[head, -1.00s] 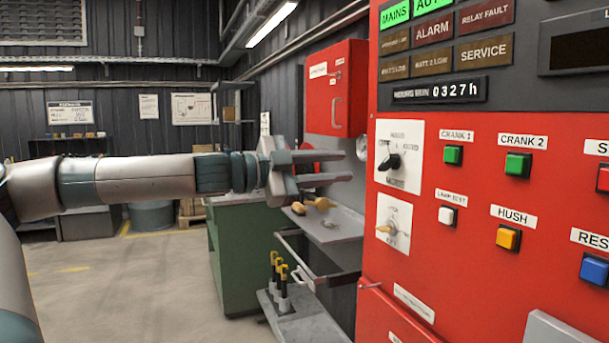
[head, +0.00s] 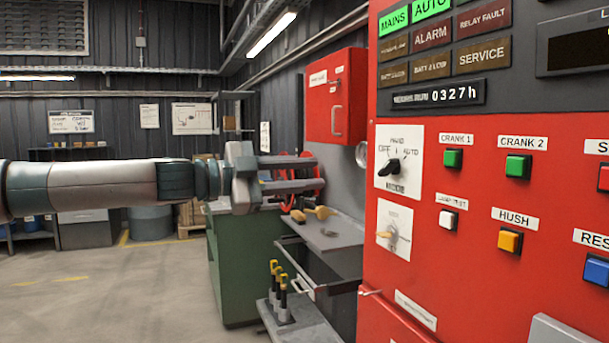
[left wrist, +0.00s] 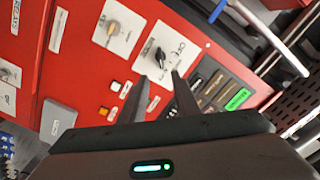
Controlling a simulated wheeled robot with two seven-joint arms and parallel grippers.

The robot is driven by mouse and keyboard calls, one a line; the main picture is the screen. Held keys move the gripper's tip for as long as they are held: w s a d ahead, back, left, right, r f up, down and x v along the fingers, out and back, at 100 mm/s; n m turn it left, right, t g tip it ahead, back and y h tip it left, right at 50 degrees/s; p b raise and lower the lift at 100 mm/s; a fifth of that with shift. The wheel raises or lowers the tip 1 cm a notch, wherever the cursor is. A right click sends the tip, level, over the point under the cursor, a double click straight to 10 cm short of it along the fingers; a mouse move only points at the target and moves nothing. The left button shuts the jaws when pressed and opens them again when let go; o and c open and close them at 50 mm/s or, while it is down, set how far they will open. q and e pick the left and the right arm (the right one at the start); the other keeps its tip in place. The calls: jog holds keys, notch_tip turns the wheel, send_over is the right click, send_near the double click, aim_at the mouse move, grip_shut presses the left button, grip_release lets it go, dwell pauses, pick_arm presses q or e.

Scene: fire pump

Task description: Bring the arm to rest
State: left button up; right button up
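My left arm reaches in from the left in the head view, level. Its gripper (head: 290,173) points right, toward the red control panel (head: 480,200), and stands apart from it. The two fingers are spread with a gap between them and nothing in it. In the left wrist view the two dark fingertips (left wrist: 158,97) are also apart and empty, with the panel beyond them. The black mode knob (head: 390,168) sits on a white plate; it also shows in the left wrist view (left wrist: 160,57). My right gripper is in neither view.
A grey shelf (head: 335,236) with yellow-handled items (head: 318,212) lies below the gripper. A green cabinet (head: 240,265) stands beside it. A red wall box (head: 335,95) and a red hose reel (head: 308,180) are behind. The floor at left is open.

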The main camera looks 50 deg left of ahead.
pick_arm(q)
jog(key=shift+w, duration=0.1)
dwell(0.3)
